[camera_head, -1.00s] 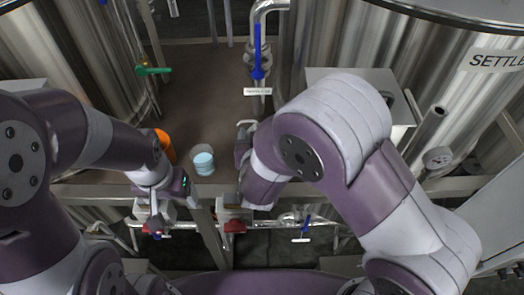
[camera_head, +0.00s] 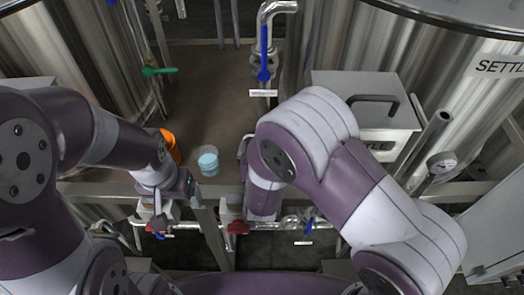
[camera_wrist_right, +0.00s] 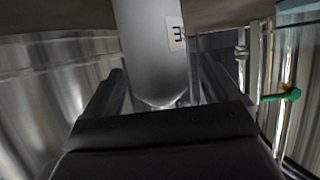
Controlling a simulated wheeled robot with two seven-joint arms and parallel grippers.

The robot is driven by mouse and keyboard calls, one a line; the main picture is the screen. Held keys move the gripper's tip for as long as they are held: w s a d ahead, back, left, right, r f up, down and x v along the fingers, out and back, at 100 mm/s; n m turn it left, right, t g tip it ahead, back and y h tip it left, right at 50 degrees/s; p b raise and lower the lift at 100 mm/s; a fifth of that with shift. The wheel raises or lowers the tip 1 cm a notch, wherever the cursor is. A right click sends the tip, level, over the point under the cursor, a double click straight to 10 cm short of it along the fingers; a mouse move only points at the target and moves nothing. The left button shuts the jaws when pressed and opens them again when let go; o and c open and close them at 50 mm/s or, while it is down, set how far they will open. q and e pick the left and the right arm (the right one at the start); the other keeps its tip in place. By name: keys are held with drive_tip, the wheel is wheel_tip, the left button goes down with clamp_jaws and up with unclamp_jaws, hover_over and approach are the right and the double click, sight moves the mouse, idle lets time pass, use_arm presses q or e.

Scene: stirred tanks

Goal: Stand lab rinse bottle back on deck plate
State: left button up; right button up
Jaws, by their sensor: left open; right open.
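A pale cylinder with a white label, which may be the rinse bottle (camera_wrist_right: 152,45), stands between the two dark fingers of my right gripper (camera_wrist_right: 158,88) in the right wrist view. The fingers are open around it. I cannot tell if they touch it. In the head view my right forearm hides this gripper and most of the cylinder. The brown deck plate (camera_head: 215,85) lies between the tanks. My left gripper (camera_head: 159,218) is open and empty, pointing down at the deck's front edge.
A clear beaker with blue liquid (camera_head: 208,162) stands on the deck between my arms. An orange object (camera_head: 170,144) is partly hidden behind my left forearm. A blue-handled pipe (camera_head: 264,50) rises at the back. A grey box (camera_head: 365,95) stands right. Tanks flank both sides.

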drive_tip(key=shift+s+r, duration=0.2)
drive_tip(key=shift+s, duration=0.1)
drive_tip(key=b+v, duration=0.1)
drive_tip(key=v, duration=1)
drive_tip(key=shift+s+b, duration=0.2)
drive_tip(key=shift+b, duration=0.15)
